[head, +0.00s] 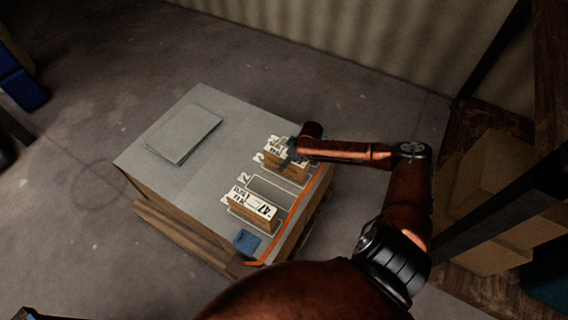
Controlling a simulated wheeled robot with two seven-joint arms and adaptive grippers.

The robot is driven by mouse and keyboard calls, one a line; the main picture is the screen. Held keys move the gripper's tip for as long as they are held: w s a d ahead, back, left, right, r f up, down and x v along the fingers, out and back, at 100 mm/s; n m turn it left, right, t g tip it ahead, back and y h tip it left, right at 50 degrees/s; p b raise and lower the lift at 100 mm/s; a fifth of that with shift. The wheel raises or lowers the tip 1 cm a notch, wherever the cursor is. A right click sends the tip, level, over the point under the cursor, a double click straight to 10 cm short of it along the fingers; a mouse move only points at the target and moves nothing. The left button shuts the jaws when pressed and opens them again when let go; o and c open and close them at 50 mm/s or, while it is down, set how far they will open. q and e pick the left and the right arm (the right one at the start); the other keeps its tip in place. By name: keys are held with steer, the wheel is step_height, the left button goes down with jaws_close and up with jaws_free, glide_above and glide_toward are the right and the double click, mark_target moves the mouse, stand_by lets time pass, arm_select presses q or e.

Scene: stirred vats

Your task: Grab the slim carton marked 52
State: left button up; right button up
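Two slim brown cartons with white printed tops are on the grey top of a large block-like stand (190,190). The nearer carton (252,212) reads 47 and lies in a white-outlined slot. The farther carton (291,168) is partly covered by my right gripper (287,160), and its number cannot be read. My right gripper is over or against this farther carton; I cannot tell whether its fingers touch it or are closed. No 52 is legible in view. My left gripper is not in view.
An empty outlined slot (269,190) lies between the cartons. A flat grey panel (184,133) lies at the stand's far left. A small blue item (247,241) sits at the near edge, by an orange strip (300,215). Shelving with boxes (495,180) stands at right.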

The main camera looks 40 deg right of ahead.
steer(key=b+x, duration=0.2)
steer(key=x, duration=0.2)
steer(key=shift+w+a+f, duration=0.15)
steer(key=shift+w+f, duration=0.1)
steer(key=shift+w, duration=0.05)
steer(key=shift+w+f, duration=0.1)
steer(key=shift+f, duration=0.1)
steer(key=shift+r, duration=0.15)
jaws_close()
steer(key=shift+w+r, duration=0.1)
stand_by(0.4)
